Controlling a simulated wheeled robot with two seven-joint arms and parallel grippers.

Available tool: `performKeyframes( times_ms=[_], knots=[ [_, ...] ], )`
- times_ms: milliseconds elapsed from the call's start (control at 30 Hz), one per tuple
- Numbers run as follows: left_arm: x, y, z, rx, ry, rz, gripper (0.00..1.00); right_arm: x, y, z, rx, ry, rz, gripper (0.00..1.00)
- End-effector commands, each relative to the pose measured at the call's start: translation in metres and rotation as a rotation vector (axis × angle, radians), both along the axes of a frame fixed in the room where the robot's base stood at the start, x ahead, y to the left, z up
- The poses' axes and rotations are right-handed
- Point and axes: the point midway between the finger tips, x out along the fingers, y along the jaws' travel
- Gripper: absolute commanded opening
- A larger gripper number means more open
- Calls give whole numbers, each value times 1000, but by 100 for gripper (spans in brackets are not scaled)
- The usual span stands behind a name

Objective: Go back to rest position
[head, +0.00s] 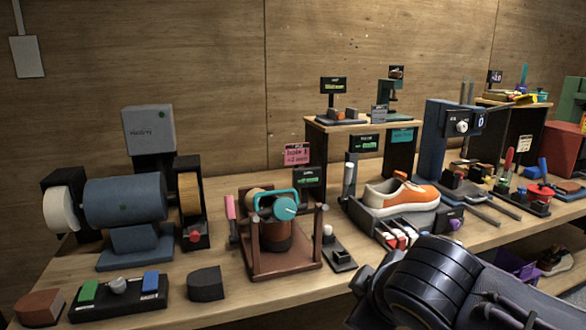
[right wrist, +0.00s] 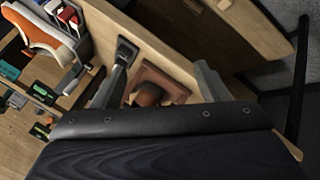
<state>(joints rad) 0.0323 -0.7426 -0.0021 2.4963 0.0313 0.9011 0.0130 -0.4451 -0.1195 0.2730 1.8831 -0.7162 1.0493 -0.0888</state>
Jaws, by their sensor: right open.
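My right gripper (right wrist: 163,57) shows in the right wrist view with its two fingers spread apart and nothing between them in contact. Beyond the fingers are a reddish-brown base (right wrist: 168,82) and a round brown piece (right wrist: 149,94). In the head view, my right arm's dark link fills the lower right, and its fingers cannot be made out there. My left gripper is out of view. An orange and white sneaker (head: 401,196) rests on a dark stand on the bench; it also shows at the upper left of the right wrist view (right wrist: 36,30).
The wooden bench (head: 215,262) is crowded. It carries a blue bench grinder (head: 125,199), a brown stand (head: 283,263) with a teal-handled device, a button box (head: 118,300) and a dark block (head: 206,284). A blue column (head: 435,150) and a red box (head: 563,149) stand on the right.

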Motion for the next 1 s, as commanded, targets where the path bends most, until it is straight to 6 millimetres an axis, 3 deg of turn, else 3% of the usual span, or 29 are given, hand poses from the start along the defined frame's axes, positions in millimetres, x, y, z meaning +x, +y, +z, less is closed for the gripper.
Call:
performKeyframes(
  times_ms=[100, 300, 467, 667, 733, 1000],
  knots=[
    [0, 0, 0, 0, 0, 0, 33, -21, -36, -28, 95, 81, -119, 68],
    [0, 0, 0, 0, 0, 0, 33, -77, -85, -86, 351, 240, -386, 68],
    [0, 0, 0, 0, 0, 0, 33, -120, -98, -124, 586, 331, -592, 68],
    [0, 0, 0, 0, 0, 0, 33, -159, -93, -158, 866, 391, -806, 68],
    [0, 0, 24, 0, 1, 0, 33, -158, -92, -133, 870, 395, -804, 68],
    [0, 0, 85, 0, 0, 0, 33, -157, -92, -72, 862, 395, -798, 68]
  ],
)
